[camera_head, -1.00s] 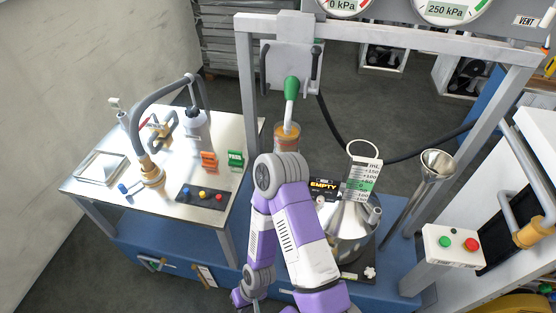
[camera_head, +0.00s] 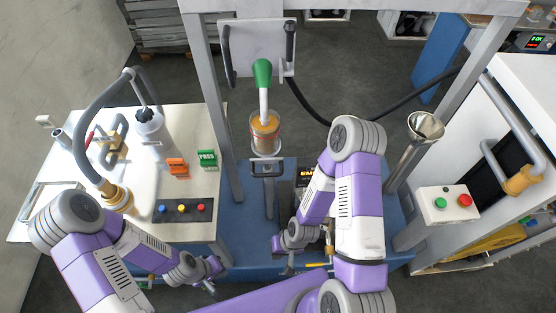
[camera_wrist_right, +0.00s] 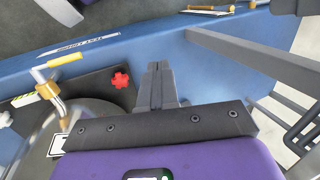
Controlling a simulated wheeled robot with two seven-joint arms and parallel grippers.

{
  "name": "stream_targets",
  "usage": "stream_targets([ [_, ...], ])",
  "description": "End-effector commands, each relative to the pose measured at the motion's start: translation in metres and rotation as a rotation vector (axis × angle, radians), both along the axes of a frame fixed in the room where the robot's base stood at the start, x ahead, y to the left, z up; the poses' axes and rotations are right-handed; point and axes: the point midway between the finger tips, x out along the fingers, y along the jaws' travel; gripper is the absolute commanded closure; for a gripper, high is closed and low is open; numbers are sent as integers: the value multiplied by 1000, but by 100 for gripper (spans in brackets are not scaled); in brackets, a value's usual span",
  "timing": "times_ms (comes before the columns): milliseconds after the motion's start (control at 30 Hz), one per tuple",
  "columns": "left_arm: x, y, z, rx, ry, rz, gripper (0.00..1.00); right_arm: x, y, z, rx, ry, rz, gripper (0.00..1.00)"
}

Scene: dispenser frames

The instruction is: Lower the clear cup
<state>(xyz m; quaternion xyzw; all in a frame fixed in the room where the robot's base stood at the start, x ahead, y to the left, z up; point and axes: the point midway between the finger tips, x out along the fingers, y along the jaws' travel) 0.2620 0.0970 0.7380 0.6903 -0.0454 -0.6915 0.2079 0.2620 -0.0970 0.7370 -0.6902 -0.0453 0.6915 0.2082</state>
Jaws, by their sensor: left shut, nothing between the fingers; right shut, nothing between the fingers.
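The clear cup (camera_head: 265,132), with amber contents, is upright under the white spout of the green-handled tap in the head view. A small grey bracket (camera_head: 267,168) is just below it; I cannot tell whether they touch. My left gripper (camera_head: 209,288) is shut and empty, low and left of the cup, in front of the left bench. My right gripper (camera_head: 290,268) is shut and empty, well below the cup near the blue base's front. Its closed dark fingers also show in the right wrist view (camera_wrist_right: 158,75). Neither gripper touches the cup.
My right arm hides most of the tank and the EMPTY sign (camera_head: 306,174). A red knob (camera_wrist_right: 121,80) and a brass valve (camera_wrist_right: 52,92) lie left of my right fingers in the wrist view. A metal funnel (camera_head: 425,127) and button box (camera_head: 447,203) stand right.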

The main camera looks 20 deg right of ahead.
Motion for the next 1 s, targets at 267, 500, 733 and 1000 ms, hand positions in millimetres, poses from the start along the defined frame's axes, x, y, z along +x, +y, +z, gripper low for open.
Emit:
stream_targets([
  [267, 0, 0, 1, 1, 1, 1, 100, 1, 1, 2, 1, -1, 6, 100],
  [500, 0, 0, 35, 0, 0, 1, 100, 47, 17, 81, 23, -125, 337, 100],
  [733, 0, 0, 89, 0, 0, 0, 100, 105, 23, 246, -127, -306, 999, 100],
  [1000, 0, 0, 124, 0, 0, 0, 100, 133, -2, 391, -421, -353, 1431, 100],
])
